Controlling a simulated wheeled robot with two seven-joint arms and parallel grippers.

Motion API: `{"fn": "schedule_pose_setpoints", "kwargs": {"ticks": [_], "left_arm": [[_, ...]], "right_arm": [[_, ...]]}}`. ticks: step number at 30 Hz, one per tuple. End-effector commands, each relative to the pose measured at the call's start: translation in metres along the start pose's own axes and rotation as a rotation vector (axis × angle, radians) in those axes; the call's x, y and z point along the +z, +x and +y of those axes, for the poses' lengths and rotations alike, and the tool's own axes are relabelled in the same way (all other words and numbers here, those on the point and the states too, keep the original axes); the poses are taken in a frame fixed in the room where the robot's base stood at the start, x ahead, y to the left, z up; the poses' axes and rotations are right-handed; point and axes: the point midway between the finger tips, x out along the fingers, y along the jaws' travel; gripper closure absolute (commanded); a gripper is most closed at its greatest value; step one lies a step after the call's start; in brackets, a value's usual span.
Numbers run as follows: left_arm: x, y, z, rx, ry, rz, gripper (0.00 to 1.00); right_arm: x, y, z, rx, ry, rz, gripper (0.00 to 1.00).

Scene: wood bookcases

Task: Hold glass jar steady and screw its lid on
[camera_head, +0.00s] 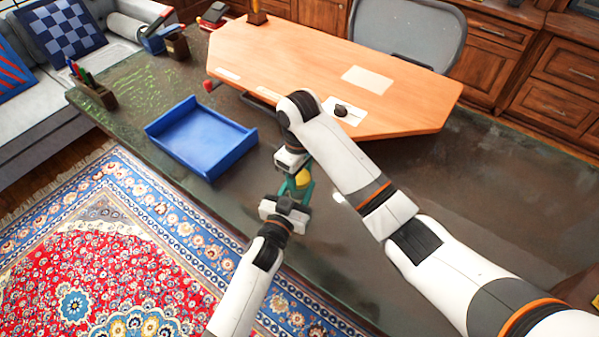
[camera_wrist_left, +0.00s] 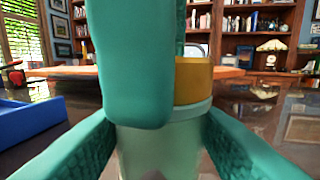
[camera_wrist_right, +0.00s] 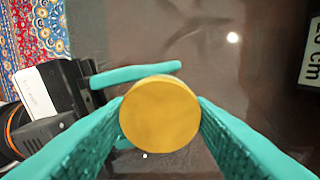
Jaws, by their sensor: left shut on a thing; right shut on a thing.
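The glass jar (camera_wrist_left: 165,145) stands upright on the dark desk, pale green and see-through in the left wrist view. My left gripper (camera_wrist_left: 160,140) is shut around its body from the side. The round golden-yellow lid (camera_wrist_right: 160,114) is at the top of the jar; it also shows in the left wrist view (camera_wrist_left: 194,82) and the head view (camera_head: 302,178). My right gripper (camera_wrist_right: 160,115) comes from above and is shut on the lid's two sides. A teal right finger hides part of the lid and jar in the left wrist view. Whether the threads are engaged cannot be seen.
A blue tray (camera_head: 201,138) lies on the desk left of the jar. A raised wooden desktop (camera_head: 300,60) with papers stands behind it. A pen holder (camera_head: 98,92) is at the far left. The dark desk (camera_head: 470,190) is clear to the right.

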Motion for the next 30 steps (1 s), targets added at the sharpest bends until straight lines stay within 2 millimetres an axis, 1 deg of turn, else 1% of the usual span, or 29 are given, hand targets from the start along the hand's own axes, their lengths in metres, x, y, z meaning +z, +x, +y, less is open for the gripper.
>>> {"fn": "schedule_pose_setpoints", "kwargs": {"ticks": [3, 4, 6, 8, 16, 20, 23, 28, 30], "left_arm": [[0.0, 0.0, 0.0, 0.0, 0.0, 0.001, 1.0], [0.0, 0.0, 0.0, 0.0, 0.0, 0.001, 1.0], [0.0, 0.0, 0.0, 0.0, 0.0, 0.001, 1.0], [0.0, 0.0, 0.0, 0.0, 0.0, 0.001, 1.0], [0.0, 0.0, 0.0, 0.0, 0.0, 0.001, 1.0], [0.0, 0.0, 0.0, 0.0, 0.0, 0.001, 1.0], [0.0, 0.0, 0.0, 0.0, 0.0, 0.001, 1.0], [0.0, 0.0, 0.0, 0.0, 0.0, 0.001, 1.0], [0.0, 0.0, 0.0, 0.0, 0.0, 0.001, 1.0]], "right_arm": [[0.0, 0.0, 0.0, 0.0, -0.001, 0.0, 0.8], [0.0, 0.0, 0.0, 0.0, -0.001, 0.0, 0.48], [0.0, 0.0, 0.0, 0.0, -0.001, -0.001, 0.36], [0.0, 0.0, 0.0, 0.0, -0.001, 0.0, 0.27], [0.0, -0.001, 0.0, 0.0, -0.001, -0.001, 0.27], [0.001, -0.009, 0.0, -0.001, -0.001, -0.004, 0.27], [0.001, -0.025, 0.0, -0.002, -0.001, -0.005, 0.27], [0.0, -0.065, -0.002, -0.009, -0.002, -0.003, 0.27], [0.001, -0.076, -0.003, -0.01, -0.003, -0.005, 0.27]]}}
